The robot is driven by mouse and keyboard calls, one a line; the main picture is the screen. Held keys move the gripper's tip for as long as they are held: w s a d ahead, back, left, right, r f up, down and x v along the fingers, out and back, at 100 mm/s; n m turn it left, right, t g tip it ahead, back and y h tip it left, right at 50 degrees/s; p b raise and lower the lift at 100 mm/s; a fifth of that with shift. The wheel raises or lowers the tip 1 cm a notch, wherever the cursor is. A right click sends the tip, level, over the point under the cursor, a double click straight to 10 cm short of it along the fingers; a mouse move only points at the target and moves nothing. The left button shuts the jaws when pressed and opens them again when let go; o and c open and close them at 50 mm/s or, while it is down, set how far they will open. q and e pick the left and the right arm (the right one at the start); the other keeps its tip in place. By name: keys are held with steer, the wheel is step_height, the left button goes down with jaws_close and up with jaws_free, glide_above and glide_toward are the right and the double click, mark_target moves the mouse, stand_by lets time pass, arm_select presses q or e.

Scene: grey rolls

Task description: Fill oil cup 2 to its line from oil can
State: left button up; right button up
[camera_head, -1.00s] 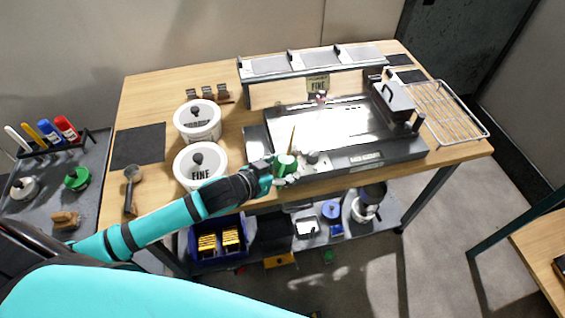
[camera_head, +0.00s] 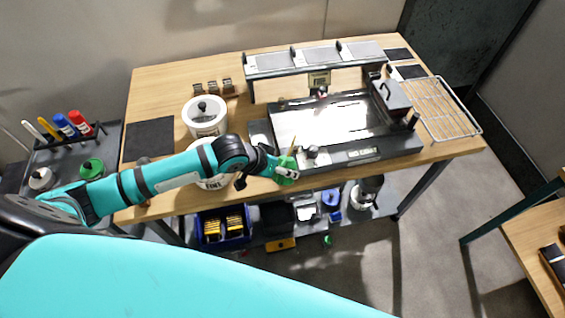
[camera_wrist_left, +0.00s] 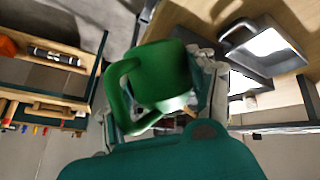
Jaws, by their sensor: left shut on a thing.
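The green oil can (camera_head: 287,164) is held at the front edge of the machine on the bench, its thin spout pointing up in the head view. My left gripper (camera_head: 284,172) is shut on it. In the left wrist view, the can's green body and looped handle (camera_wrist_left: 160,78) fill the middle, between the fingers. A small grey knob-like part (camera_head: 312,152) is on the machine just right of the can. I cannot pick out oil cup 2 or its line; it may be hidden or too small. My right gripper is not in view.
The flat machine (camera_head: 340,156) has a bright plate and a raised back rack. A white tub (camera_head: 204,116) stands left; another, marked FINE (camera_head: 214,184), is partly behind my arm. A wire rack (camera_head: 440,108) lies right. A lower shelf holds a blue bin (camera_head: 222,238).

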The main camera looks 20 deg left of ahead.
arm_select(q)
steer(key=shift+r+g+p, duration=0.5)
steer(key=shift+r+p, duration=0.25)
steer(key=shift+p, duration=0.7)
steer(key=shift+r+g+p, duration=0.2)
steer(key=shift+g+p, duration=0.1)
steer(key=shift+p, duration=0.4)
